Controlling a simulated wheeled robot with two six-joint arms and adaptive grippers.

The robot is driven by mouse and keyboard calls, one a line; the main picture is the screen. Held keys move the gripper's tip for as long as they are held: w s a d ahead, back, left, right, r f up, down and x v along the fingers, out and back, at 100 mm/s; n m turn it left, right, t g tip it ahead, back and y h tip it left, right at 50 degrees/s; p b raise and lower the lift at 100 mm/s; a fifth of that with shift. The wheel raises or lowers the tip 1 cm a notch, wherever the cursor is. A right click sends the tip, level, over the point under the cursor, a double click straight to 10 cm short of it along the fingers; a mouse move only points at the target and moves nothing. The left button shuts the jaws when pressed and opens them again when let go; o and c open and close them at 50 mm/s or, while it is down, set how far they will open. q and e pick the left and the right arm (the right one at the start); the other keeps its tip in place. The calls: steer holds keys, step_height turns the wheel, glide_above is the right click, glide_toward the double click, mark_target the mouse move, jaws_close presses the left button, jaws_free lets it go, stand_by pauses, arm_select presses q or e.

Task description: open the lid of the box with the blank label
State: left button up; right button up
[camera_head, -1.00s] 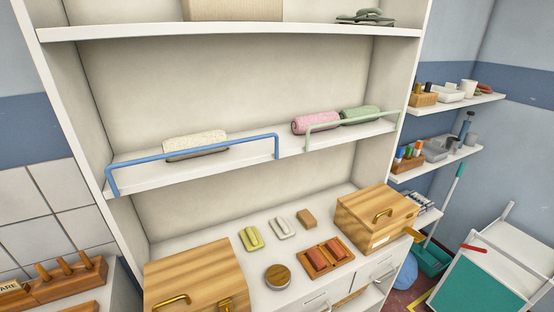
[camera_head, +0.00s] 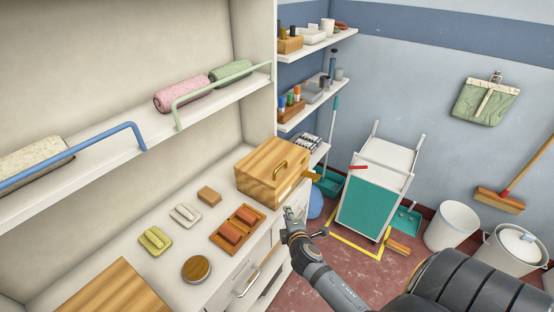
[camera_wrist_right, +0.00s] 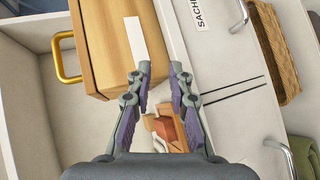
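My right gripper (camera_head: 290,212) is in front of the counter, just nearer than the box. In the right wrist view the gripper (camera_wrist_right: 161,72) is open and empty, with its fingertips near the box's lower front edge. A second wooden box (camera_head: 115,292) is cut off at the bottom left; its label is not visible. My left gripper is out of view.
On the counter lie a tray with reddish blocks (camera_head: 248,212), a round wooden-topped tin (camera_head: 196,269), a yellow piece (camera_head: 155,241), a white piece (camera_head: 185,214) and a small tan block (camera_head: 209,195). Drawers are below. A teal-panelled cart (camera_head: 368,208) stands right, on red floor.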

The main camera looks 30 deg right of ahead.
mark_target(281, 165)
step_height(281, 165, up, 13)
steer(key=w+n+t+h, duration=0.1)
steer(key=w+n+t, duration=0.1)
steer(key=x, duration=0.3)
steer(key=p+x, duration=0.1)
steer(key=x, duration=0.3)
steer(key=p+x, duration=0.1)
steer(key=x, duration=0.2)
steer(key=shift+w+d+r, duration=0.15)
steer(key=shift+d+r, duration=0.15)
steer(key=shift+c, duration=0.2)
jaws_close()
